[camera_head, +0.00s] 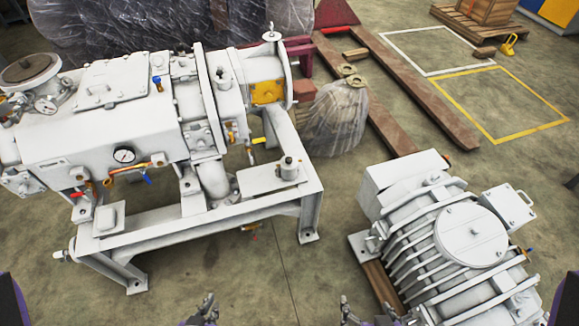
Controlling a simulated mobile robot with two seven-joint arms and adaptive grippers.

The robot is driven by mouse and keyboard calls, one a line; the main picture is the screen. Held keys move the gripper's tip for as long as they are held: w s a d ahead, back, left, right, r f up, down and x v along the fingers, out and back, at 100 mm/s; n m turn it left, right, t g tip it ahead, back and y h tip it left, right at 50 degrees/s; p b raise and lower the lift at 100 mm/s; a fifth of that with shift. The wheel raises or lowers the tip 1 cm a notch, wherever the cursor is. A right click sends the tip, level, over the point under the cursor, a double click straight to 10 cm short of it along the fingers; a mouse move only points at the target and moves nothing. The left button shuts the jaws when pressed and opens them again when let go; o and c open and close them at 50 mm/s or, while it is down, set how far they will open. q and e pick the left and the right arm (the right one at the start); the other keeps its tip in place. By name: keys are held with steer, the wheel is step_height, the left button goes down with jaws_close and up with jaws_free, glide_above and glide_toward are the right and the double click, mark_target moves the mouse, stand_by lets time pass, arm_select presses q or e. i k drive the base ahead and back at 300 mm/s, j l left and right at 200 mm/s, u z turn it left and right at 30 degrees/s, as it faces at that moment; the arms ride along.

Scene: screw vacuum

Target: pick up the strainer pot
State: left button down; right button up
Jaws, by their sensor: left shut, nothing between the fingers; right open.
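I cannot tell for certain which part is the strainer pot. My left gripper (208,303) is shut and empty at the bottom edge, in front of the frame. My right gripper (367,312) is open and empty at the bottom edge, left of the finned machine. Both grippers are apart from these parts, and their lower portions are cut off.
A white finned machine (470,236) stands at the lower right on wooden beams. A plastic-wrapped bundle (335,118) and long brown beams (425,95) lie behind. Bare concrete floor lies between the two machines. A pallet with a box (487,12) is at the back right.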

mark_target(288, 171)
steer(key=i+l, duration=0.25)
steer(key=i, duration=0.2)
steer(key=i+l, duration=0.2)
steer(key=i, duration=0.2)
steer(key=i+l, duration=0.25)
steer(key=i, duration=0.2)
steer(key=u, duration=0.05)
